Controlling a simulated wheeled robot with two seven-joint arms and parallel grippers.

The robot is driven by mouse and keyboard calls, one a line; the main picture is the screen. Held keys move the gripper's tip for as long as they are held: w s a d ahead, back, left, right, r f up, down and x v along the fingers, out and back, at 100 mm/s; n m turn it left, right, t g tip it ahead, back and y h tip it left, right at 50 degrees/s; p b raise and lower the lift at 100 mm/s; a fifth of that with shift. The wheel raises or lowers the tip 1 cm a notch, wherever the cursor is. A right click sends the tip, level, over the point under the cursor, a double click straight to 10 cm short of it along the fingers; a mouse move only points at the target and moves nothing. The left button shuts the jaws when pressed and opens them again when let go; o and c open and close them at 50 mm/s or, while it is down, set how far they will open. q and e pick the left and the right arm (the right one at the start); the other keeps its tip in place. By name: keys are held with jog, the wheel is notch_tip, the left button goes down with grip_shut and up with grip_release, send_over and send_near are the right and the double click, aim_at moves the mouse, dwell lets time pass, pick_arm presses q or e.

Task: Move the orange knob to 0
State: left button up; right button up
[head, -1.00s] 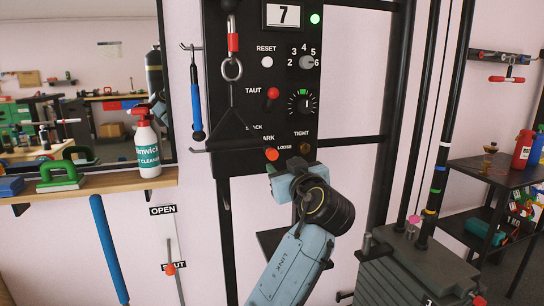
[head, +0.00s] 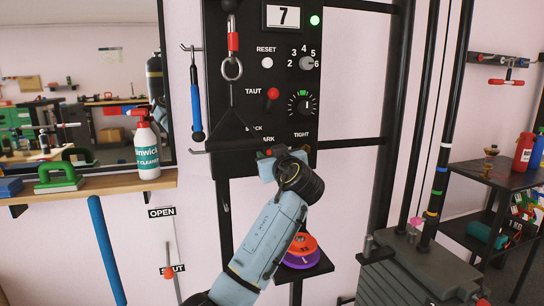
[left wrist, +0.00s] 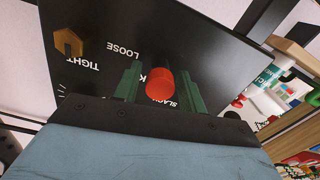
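The black panel (head: 222,110) fills the middle of the head view. A red-orange round knob (left wrist: 159,85) shows in the left wrist view near the words SLACK and PARK, between my left gripper's two green fingers (left wrist: 160,88). Small gaps show on both sides of it, so the gripper looks open around it. An amber knob (left wrist: 68,43) sits by TIGHT and LOOSE. No 0 mark is readable. My right gripper is out of view.
A red knob (head: 273,93) by TAUT, a white RESET button (head: 267,62) and a dial (head: 301,104) sit higher on the panel. A spray bottle (head: 147,150) stands on the left shelf. Red and purple discs (head: 302,248) lie on a small ledge below.

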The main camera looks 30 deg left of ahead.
pick_arm(q)
grip_shut()
jog(key=shift+v, duration=1.25)
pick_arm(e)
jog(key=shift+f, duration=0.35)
pick_arm(q)
jog(key=shift+o, duration=1)
grip_release()
jog(key=shift+s+d, duration=0.1)
jog(key=shift+d, duration=0.05)
jog(key=shift+o, duration=0.2)
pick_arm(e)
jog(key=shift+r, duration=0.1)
pick_arm(q)
jog(key=p+v, duration=0.2)
jog(key=v, duration=1.1)
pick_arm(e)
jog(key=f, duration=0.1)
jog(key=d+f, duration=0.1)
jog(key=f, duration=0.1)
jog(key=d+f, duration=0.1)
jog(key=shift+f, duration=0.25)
pick_arm(q)
jog(key=shift+d, duration=0.1)
